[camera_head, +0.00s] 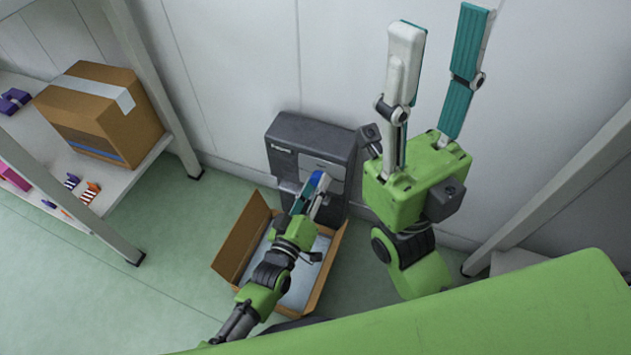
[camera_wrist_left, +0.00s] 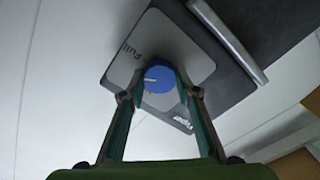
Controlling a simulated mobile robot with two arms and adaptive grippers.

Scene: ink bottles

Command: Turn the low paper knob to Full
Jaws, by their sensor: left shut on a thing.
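The paper knob (camera_wrist_left: 159,79) is a round blue dial on a light grey plate (camera_wrist_left: 190,60) in the left wrist view. The word Full is printed above and left of it; another label, hard to read, is at its lower right. The knob's white mark points left in that view, not straight at Full. My left gripper (camera_head: 318,186) is shut on the knob, with a fingertip on each side; it also shows in the left wrist view (camera_wrist_left: 158,85). My right gripper (camera_head: 438,25) is raised, open and empty, its fingers spread wide.
The dark grey machine (camera_head: 310,133) stands against the wall. An open cardboard box (camera_head: 241,240) is in front of it, below my left arm. A shelf (camera_head: 125,185) at left holds a closed carton (camera_head: 125,118) and small items. Green floor is clear at lower left.

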